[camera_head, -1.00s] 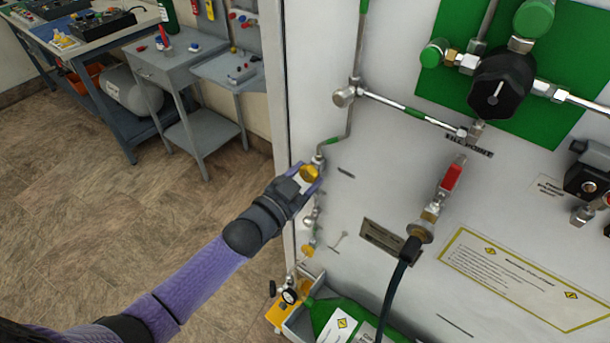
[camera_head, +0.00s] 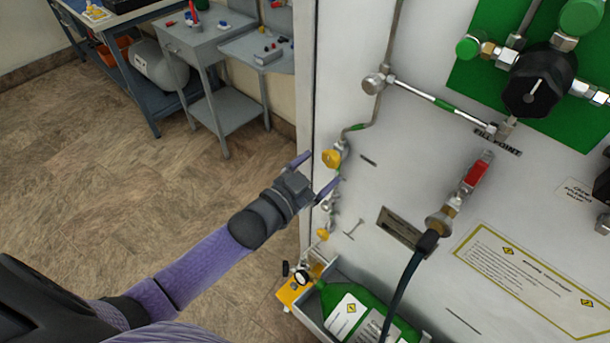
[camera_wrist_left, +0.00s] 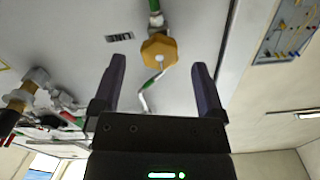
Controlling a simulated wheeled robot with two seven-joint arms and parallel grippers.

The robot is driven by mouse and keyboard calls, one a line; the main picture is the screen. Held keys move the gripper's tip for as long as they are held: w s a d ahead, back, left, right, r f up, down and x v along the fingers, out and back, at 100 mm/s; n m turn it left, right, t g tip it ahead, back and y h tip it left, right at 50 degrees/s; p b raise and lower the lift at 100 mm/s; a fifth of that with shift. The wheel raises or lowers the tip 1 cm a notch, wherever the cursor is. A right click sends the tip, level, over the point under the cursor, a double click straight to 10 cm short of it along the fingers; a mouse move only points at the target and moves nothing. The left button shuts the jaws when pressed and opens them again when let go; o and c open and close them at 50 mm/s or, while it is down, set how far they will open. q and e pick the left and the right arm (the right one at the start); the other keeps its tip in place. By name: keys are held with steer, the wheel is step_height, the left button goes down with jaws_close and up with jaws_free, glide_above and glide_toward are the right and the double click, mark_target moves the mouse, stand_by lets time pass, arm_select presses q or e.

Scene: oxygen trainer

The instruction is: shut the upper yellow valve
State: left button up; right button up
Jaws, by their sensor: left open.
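The upper yellow valve (camera_head: 331,158) is a small yellow knob on the thin pipe at the left side of the white panel. It also shows in the left wrist view (camera_wrist_left: 159,50), just beyond the fingertips and roughly centred between them. My left gripper (camera_head: 315,174) is open and empty, its two purple fingers apart, short of the knob. In the left wrist view the open fingers (camera_wrist_left: 159,68) stand on either side of the knob's line. I cannot tell from the knob whether the valve is shut. My right gripper is not in view.
A lower yellow valve (camera_head: 323,234) sits below on the same panel edge. A green cylinder (camera_head: 368,308) lies in a grey tray at the panel's foot. A black hose (camera_head: 403,283) hangs from the red-handled fitting (camera_head: 476,173). The floor left of the panel is clear.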

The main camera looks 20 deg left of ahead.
arm_select(q)
steer(key=v, duration=0.6)
steer(key=shift+s+p, duration=0.35)
steer(key=shift+s, duration=0.05)
steer(key=shift+a, duration=0.1)
steer(key=s+a+f+n+g+y+b, duration=0.1)
steer(key=s+f+g+y, duration=0.2)
steer(key=f, duration=0.7)
steer(key=s+a+f+n+g+y+b, duration=0.1)
steer(key=s+f+g+b, duration=0.15)
steer(key=s+f, duration=0.5)
steer(key=s+a+f+n+g+y+b, duration=0.1)
steer(key=s+a+f+n+g, duration=0.15)
steer(key=f, duration=0.85)
steer(key=s+d+f+g, duration=0.1)
steer(key=s+f+g, duration=0.1)
steer(key=s, duration=0.4)
steer(key=s+d+f+g+y+b, duration=0.1)
steer(key=s+f+g, duration=0.2)
steer(key=s+f, duration=0.2)
steer(key=s+d+f+g+b, duration=0.1)
steer(key=s+f+g, duration=0.2)
steer(key=s, duration=0.6)
steer(key=shift+d+f, duration=0.2)
steer(key=shift+f, duration=0.05)
